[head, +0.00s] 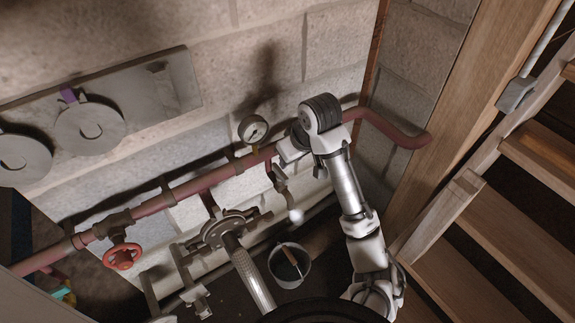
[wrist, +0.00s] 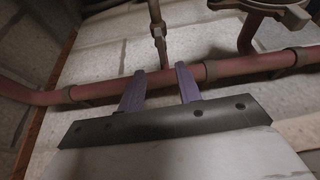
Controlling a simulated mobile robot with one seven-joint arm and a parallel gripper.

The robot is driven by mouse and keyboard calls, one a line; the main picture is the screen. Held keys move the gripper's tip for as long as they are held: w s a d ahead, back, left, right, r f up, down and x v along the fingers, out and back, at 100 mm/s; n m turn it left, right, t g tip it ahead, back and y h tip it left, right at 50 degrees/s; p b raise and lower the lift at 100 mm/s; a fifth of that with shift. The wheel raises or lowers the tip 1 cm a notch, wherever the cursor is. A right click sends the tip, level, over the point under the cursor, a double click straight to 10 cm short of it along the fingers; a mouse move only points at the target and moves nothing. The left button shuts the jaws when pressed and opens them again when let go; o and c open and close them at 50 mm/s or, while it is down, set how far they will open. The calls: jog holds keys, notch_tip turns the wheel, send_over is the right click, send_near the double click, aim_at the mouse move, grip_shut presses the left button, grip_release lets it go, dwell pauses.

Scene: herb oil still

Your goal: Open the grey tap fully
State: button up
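A small grey tap fitting (head: 280,178) hangs from the red pipe beside my gripper in the head view, with a pale round knob (head: 296,216) below it. In the wrist view a grey-brown tap body (wrist: 158,32) joins the pipe beyond my fingers. My gripper (wrist: 159,70) is open, its two purple fingers apart. The tap's joint with the pipe shows between and beyond the fingertips. I see nothing held, and cannot tell whether a finger touches the pipe. In the head view my arm hides the fingers.
The red pipe (head: 205,182) runs along the block wall, with a gauge (head: 253,129) and a red handwheel (head: 122,257). A round flanged fitting (head: 222,229) and a bucket (head: 289,266) with a stick stand below. Wooden stairs (head: 500,220) close off the right.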

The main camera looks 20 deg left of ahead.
jog(key=shift+p+v, duration=0.35)
jog(key=shift+v, duration=1.2)
